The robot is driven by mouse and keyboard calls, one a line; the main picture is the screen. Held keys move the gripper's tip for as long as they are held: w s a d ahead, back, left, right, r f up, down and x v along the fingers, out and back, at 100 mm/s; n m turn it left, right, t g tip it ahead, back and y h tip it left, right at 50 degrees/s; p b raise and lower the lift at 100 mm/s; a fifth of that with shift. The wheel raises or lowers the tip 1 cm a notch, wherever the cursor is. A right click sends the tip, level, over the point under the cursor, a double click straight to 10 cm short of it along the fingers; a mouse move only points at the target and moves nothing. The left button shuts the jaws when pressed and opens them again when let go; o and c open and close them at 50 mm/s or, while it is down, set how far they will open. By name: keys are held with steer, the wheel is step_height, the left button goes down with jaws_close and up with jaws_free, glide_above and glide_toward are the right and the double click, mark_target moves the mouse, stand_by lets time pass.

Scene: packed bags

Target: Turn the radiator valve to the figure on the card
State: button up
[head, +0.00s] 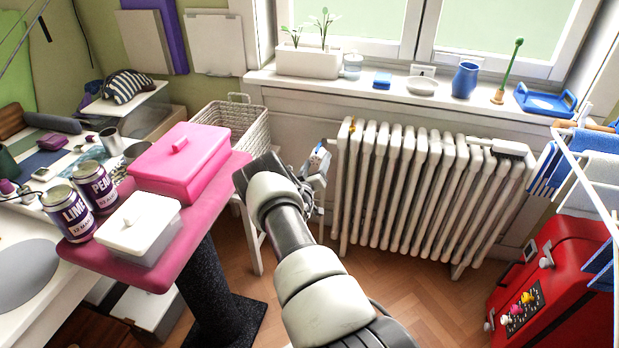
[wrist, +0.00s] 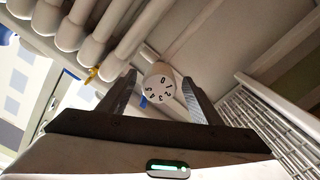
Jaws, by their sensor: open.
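The radiator valve is a round cream knob (wrist: 160,84) with dark figures 0 to 5 around its face, in the wrist view. My gripper (wrist: 159,80) is open, with one finger on each side of the knob. Gaps show between knob and fingers, and I cannot tell whether the tips reach past its face. A small blue mark (wrist: 143,102) shows at the knob's lower left edge. In the head view my gripper (head: 318,162) is at the radiator's left end and the knob cannot be made out. A small white card (head: 421,70) stands on the windowsill; its figure is too small to read.
The white ribbed radiator (head: 408,190) stands under the windowsill (head: 320,84). A wire basket (head: 232,122) is left of my gripper. A pink table (head: 75,252) with cans and boxes is further left. A red case (head: 570,275) and drying rack are at right. Open floor lies before the radiator.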

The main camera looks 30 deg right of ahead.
steer(key=p+v, duration=0.3)
steer(key=v, duration=1.3)
